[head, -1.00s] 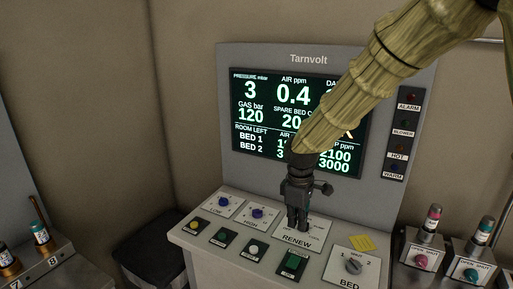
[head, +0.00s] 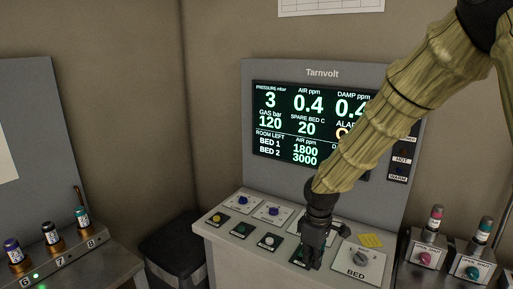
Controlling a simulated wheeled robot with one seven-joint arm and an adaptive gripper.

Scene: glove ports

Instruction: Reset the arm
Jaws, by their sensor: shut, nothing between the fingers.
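My arm, in a ribbed yellowish sleeve, reaches down from the upper right in the head view. My gripper (head: 311,257) is shut and empty, pointing down over the front right of the control panel (head: 228,240). It covers most of the green button at the front and hides the RENEW label. I cannot tell whether the fingertips touch the button. The display screen (head: 285,130) on the Tarnvolt console (head: 325,74) shows pressure, air and bed readings. My arm hides part of its right side.
A BED selector knob (head: 361,258) and a yellow note (head: 370,240) lie right of my gripper. Two blue knobs (head: 273,211) and small buttons (head: 242,230) are to its left. Valve boxes (head: 426,252) stand at the right. Several vials (head: 51,234) stand on the left bench.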

